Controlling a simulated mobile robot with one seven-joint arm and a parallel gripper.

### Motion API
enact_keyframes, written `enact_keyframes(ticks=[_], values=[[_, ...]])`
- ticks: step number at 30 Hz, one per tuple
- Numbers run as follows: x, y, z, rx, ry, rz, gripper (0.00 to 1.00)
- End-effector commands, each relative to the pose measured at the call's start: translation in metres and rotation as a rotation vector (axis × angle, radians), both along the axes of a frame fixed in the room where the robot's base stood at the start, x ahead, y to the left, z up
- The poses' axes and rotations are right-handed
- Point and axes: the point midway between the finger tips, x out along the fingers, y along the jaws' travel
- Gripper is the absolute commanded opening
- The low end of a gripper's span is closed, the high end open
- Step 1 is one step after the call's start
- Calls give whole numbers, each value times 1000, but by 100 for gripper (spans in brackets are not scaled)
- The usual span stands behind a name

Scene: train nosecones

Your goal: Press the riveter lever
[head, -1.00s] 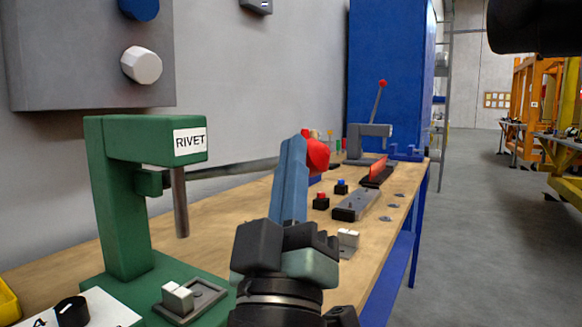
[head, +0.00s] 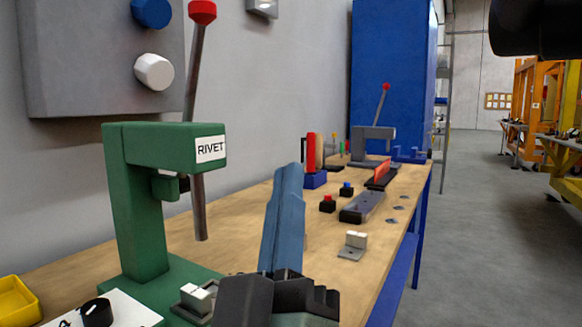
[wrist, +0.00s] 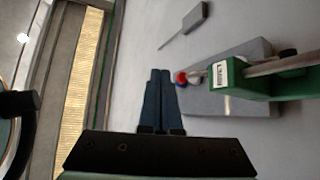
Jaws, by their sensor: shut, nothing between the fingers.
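The green riveter (head: 140,200) with a RIVET label stands on the bench at the left of the head view. Its lever (head: 195,70) points up, tilted slightly right, with a red knob (head: 202,12) at the top. A steel ram (head: 200,205) hangs below its head, above a small white block (head: 197,297) at its base. My gripper (head: 289,168) is shut and empty, fingers upright, to the right of the riveter and lower than the knob. In the wrist view my shut fingers (wrist: 160,75) are apart from the riveter (wrist: 235,85), which lies at the right.
A grey wall panel (head: 80,60) with a blue knob and a white knob is behind the riveter. The wooden bench (head: 310,235) holds several small blocks and a grey press (head: 372,145) farther back. A yellow bin (head: 15,298) is at the near left.

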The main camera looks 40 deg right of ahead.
Motion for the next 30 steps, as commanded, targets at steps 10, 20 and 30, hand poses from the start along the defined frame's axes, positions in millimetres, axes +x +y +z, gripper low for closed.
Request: enact_keyframes(ticks=[10,20,30], values=[[-21,21,-23,-2,-2,1,0],[-21,21,-22,-2,-3,2,0],[-21,21,-22,-2,-3,2,0]])
